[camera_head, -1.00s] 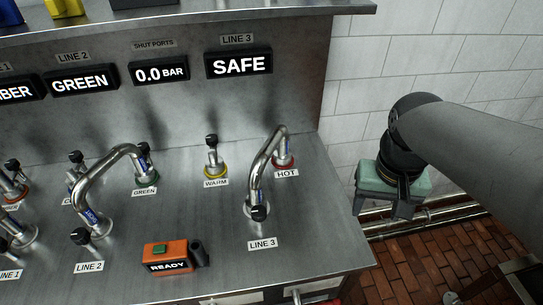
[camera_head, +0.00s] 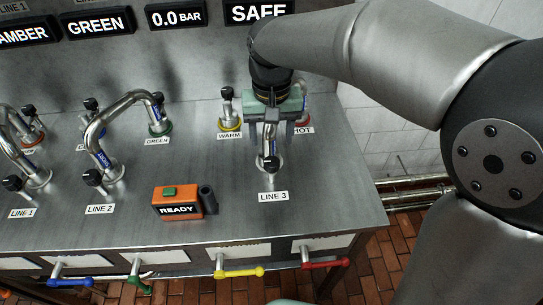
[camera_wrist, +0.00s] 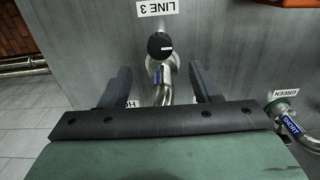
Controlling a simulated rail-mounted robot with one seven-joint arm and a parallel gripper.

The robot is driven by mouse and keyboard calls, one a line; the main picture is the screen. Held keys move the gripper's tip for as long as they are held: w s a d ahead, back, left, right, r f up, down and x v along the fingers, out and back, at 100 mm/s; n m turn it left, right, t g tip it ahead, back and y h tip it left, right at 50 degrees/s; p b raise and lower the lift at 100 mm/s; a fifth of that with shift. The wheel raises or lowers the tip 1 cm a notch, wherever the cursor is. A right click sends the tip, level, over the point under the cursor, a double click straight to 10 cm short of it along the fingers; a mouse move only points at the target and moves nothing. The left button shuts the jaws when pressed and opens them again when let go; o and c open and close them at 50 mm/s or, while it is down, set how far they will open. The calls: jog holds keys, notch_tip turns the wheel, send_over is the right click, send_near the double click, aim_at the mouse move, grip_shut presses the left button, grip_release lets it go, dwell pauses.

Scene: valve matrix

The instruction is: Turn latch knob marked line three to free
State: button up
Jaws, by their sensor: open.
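The line 3 latch knob (camera_head: 269,163) is black and sits at the near foot of a bent metal pipe (camera_head: 271,138), just behind the LINE 3 label (camera_head: 273,197). In the wrist view the knob (camera_wrist: 160,46) shows a white mark on its face, beyond my fingertips. My gripper (camera_head: 272,143) is above the bench over the line 3 pipe. In the wrist view its two fingers (camera_wrist: 161,82) stand apart on either side of the pipe, holding nothing. The far end of the pipe, near the HOT label (camera_head: 303,130), is partly hidden by my gripper.
An orange READY box (camera_head: 178,202) stands left of LINE 3. The WARM port (camera_head: 228,108) is close to my gripper's left. Other bent pipes stand at line 2 (camera_head: 112,118) and line 1. Coloured handles, such as the yellow one (camera_head: 238,272), line the front below the bench.

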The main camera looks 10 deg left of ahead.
aim_at(272, 161)
notch_tip(272, 161, down, 8)
dwell(0.4)
